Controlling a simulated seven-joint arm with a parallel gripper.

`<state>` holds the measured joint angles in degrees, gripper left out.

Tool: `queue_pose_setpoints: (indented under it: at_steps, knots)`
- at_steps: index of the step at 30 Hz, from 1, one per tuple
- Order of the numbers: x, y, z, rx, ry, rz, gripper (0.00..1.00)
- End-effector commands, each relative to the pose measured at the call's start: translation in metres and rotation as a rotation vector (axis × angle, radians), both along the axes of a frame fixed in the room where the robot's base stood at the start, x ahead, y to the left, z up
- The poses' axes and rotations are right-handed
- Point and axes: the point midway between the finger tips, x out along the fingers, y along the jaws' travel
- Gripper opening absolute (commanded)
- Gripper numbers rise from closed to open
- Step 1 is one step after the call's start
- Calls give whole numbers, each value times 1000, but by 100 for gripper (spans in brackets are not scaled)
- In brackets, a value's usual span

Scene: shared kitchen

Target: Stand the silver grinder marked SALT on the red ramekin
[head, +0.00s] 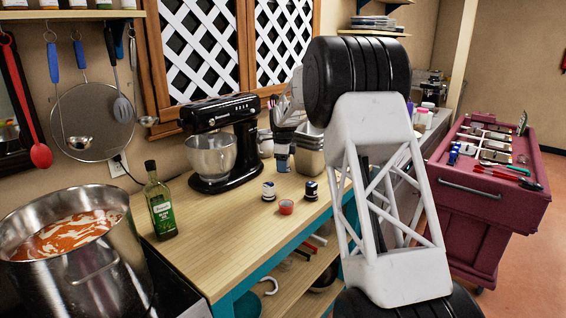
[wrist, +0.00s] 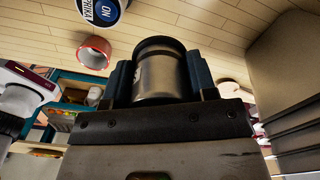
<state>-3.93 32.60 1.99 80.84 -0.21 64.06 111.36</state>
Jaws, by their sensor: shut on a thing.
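My gripper (wrist: 161,78) is shut on a silver cylindrical grinder with a dark rim (wrist: 160,70), with a dark blue finger on each side of it. No SALT marking shows on the side facing the wrist camera. The red ramekin (head: 286,207) stands on the wooden counter, with nothing seen on it. It also shows in the wrist view (wrist: 95,52), to the left of the held grinder and apart from it. In the head view my gripper (head: 283,150) is small, above and behind the ramekin, partly hidden by my arm.
A jar with a dark round top (head: 268,190) stands just left of the ramekin; its top reads PAPRIKA in the wrist view (wrist: 101,10). A dark jar (head: 311,191) stands to the right. A black stand mixer (head: 222,140), a green bottle (head: 160,205) and metal containers (head: 310,155) stand around them. The front counter is clear.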

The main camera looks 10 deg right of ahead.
Motion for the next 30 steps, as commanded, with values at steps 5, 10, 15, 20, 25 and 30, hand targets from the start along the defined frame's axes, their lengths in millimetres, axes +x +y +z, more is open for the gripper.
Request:
queue_pose_setpoints:
  at_steps: [5, 10, 15, 20, 25, 30]
  knots:
    - [-35, 2, 3, 0, 0, 0, 19]
    - [-71, 4, 2, 0, 1, 0, 19]
    - [-102, 5, 1, 1, 2, 0, 19]
    - [-121, 5, 0, 1, 2, 0, 19]
    - [-130, 5, -1, 1, 2, 0, 19]
    - [-131, 5, -1, 1, 2, 0, 19]
